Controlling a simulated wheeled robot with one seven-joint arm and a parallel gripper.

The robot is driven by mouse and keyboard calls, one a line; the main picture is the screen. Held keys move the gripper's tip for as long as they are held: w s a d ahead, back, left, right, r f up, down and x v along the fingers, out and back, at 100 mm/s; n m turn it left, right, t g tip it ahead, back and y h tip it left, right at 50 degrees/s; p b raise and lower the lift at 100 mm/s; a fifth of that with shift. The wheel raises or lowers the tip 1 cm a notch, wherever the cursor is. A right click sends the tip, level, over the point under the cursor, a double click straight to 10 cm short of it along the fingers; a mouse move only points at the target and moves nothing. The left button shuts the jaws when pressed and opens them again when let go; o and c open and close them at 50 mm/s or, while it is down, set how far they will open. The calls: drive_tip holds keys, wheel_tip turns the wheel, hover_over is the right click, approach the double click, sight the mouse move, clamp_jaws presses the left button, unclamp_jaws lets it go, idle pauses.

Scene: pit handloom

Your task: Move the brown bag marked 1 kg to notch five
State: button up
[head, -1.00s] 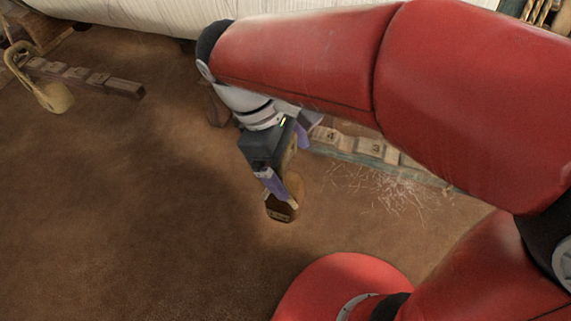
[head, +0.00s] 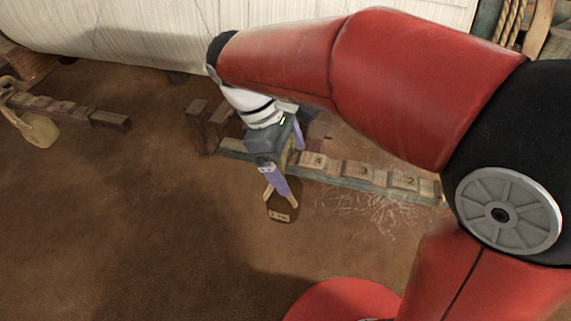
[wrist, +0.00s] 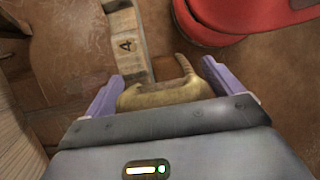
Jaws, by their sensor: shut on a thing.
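My gripper (head: 281,190) is shut on a brown bag (head: 279,208) with a small pale label, too small to read surely. In the wrist view the bag (wrist: 165,93) looks tan and sits between the purple fingers, with a curved loop (wrist: 187,66) rising at its right. The bag is in front of the notched bar (head: 340,180), apart from it in the head view. Blocks marked 4 (head: 317,160), 3 (head: 363,171) and 2 (head: 410,182) show on the bar; 4 also shows in the wrist view (wrist: 125,45). My gripper hides part of the bar's left stretch; no 5 is readable.
Another notched bar (head: 70,109) with a yellowish bag (head: 39,130) hanging from it is at the far left. A white cloth roll (head: 130,35) runs along the back. Pale loose threads (head: 365,212) lie before the bar. The brown floor at front left is clear.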

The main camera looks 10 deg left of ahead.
sight(293, 154)
drive_tip(key=shift+w+d, duration=0.15)
drive_tip(key=shift+w, duration=1.6)
drive_tip(key=shift+f+b, duration=0.6)
drive_tip(key=shift+f, duration=0.55)
drive_tip(key=shift+f, duration=0.3)
drive_tip(key=o, duration=1.7)
drive_tip(key=shift+s+f, duration=0.1)
drive_tip(key=shift+o, duration=0.2)
drive_tip(key=p+v, duration=0.1)
drive_tip(key=v, duration=0.7)
